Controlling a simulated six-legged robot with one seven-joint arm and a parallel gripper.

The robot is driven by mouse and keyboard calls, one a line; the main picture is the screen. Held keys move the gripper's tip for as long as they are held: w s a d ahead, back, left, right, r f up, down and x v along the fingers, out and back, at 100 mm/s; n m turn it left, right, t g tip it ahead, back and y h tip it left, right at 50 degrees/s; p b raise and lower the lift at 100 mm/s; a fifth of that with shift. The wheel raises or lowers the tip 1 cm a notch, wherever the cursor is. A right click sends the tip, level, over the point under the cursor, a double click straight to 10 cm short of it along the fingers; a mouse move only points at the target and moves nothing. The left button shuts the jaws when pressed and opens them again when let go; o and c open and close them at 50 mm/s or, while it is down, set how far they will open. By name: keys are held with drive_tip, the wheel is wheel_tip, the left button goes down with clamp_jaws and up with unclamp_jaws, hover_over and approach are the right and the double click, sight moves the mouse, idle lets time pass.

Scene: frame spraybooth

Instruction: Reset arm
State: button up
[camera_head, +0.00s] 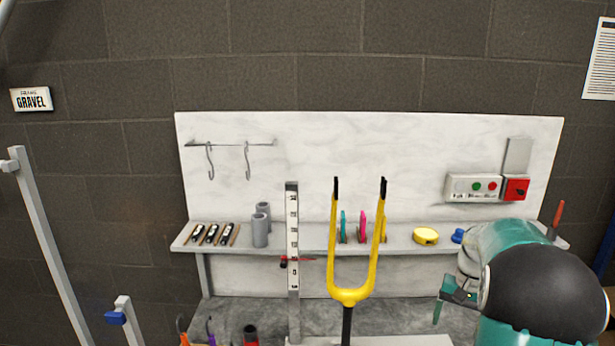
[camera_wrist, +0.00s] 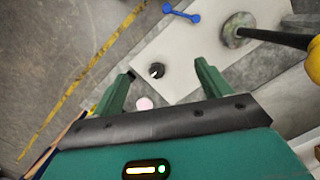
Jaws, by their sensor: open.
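My gripper (camera_head: 447,300) is at the right in the head view, in front of the bench and right of the yellow fork. In the wrist view its two green fingers (camera_wrist: 165,72) are spread apart, with nothing held between them. The wrist view looks down past the fingers at a pale board (camera_wrist: 185,60). A small dark round piece (camera_wrist: 157,70) shows in the gap between the fingertips, and a pink round thing (camera_wrist: 144,103) shows nearer the palm. In the head view, my arm's teal and black links hide part of the shelf's right end.
A yellow fork (camera_head: 348,296) stands upright on a black post, left of my gripper. A shelf (camera_head: 300,235) holds grey cups (camera_head: 261,225) and a yellow tape measure (camera_head: 425,236). A control box (camera_head: 472,187) is on the white back panel. A blue dumbbell-shaped piece (camera_wrist: 181,12) lies below.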

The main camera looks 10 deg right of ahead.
drive_tip(key=s+a+r+n+t+h, duration=0.1)
drive_tip(key=s+a+r+n+t, duration=0.1)
drive_tip(key=a+r, duration=0.55)
drive_tip(key=s+a+r+n+t+h, duration=0.1)
drive_tip(key=s+a+r+n, duration=0.2)
drive_tip(key=a, duration=0.8)
drive_tip(key=s+a+r+n+t, duration=0.2)
drive_tip(key=s+a+n+t, duration=0.1)
drive_tip(key=s+a, duration=0.9)
drive_tip(key=shift+s+a+r+t+y, duration=0.15)
drive_tip(key=shift+a+t+y, duration=0.15)
drive_tip(key=shift+a, duration=0.3)
